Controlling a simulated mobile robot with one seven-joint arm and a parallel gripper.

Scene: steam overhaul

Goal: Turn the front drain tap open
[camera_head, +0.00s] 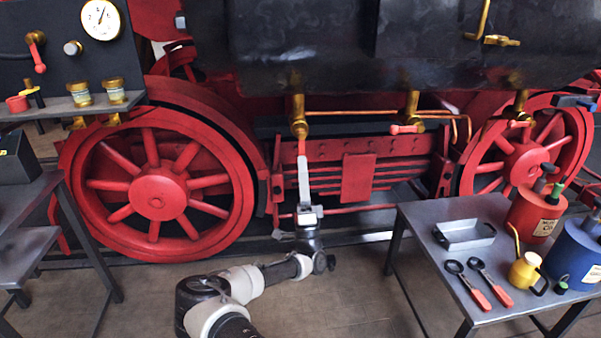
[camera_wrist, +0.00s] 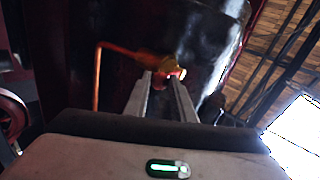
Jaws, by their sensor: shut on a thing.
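A brass drain tap (camera_head: 299,116) hangs under the dark cylinder at the middle of the head view. Its short red handle (camera_head: 301,147) points down. My gripper (camera_head: 302,162) reaches up from below, its fingers shut on this red handle. In the wrist view the two fingers of my gripper (camera_wrist: 163,84) run up to the brass tap (camera_wrist: 158,65), with a bit of the red handle (camera_wrist: 176,73) showing at their tips. The fingertips hide most of the handle. A second brass tap (camera_head: 411,108) to the right has its red handle (camera_head: 405,129) lying level.
Red spoked wheels stand left (camera_head: 155,196) and right (camera_head: 520,160). Thin copper pipes (camera_head: 362,112) run between the taps. A grey table (camera_head: 420,240) at the right holds a tray (camera_head: 464,235), cans and red-handled tools. A shelf (camera_head: 60,108) stands left. The middle floor is clear around my arm.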

